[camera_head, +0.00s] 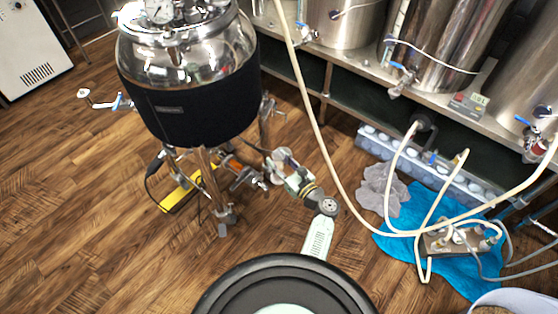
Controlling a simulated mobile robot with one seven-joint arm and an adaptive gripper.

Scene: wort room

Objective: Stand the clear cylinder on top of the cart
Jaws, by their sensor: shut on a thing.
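My gripper (291,175) is at the far end of my pale green arm, low and just right of the jacketed steel kettle. It is shut on a small, pale thing that looks like the clear cylinder. The cylinder's outline is too small and cluttered to make out, so I cannot tell whether it is upright or tilted. I cannot make out a cart in this view.
The steel kettle (190,105) stands on legs at centre left. A yellow object (181,193) lies beneath it. Right are a steel bench (345,58) with tanks, hoses (318,118), a grey cloth (384,190) and blue sheet (400,246). Left floor is clear.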

